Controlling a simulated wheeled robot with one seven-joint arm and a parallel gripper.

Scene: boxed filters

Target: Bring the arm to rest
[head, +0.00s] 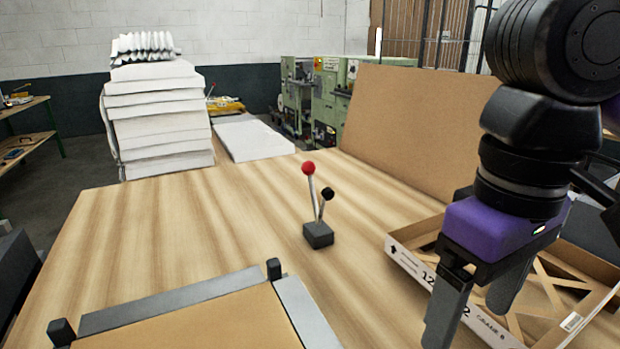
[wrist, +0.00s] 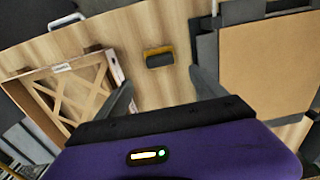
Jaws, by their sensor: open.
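My gripper (head: 470,322), purple with dark fingers, hangs at the right of the head view, in front of an open cardboard box (head: 408,262). In the wrist view my gripper (wrist: 157,84) has its fingers spread wide, with nothing between them. The box (wrist: 98,108) shows there to the left of the fingers, with crossed cardboard strips inside. Part of the box is hidden behind my gripper in the head view.
A dark lever block (head: 318,235) with red and black knobs stands mid-table. A grey-edged fixture (head: 185,296) with a brown panel is at the front left. An upright brown board (head: 400,125) stands behind the box. Bare wood (head: 160,220) lies left of the levers.

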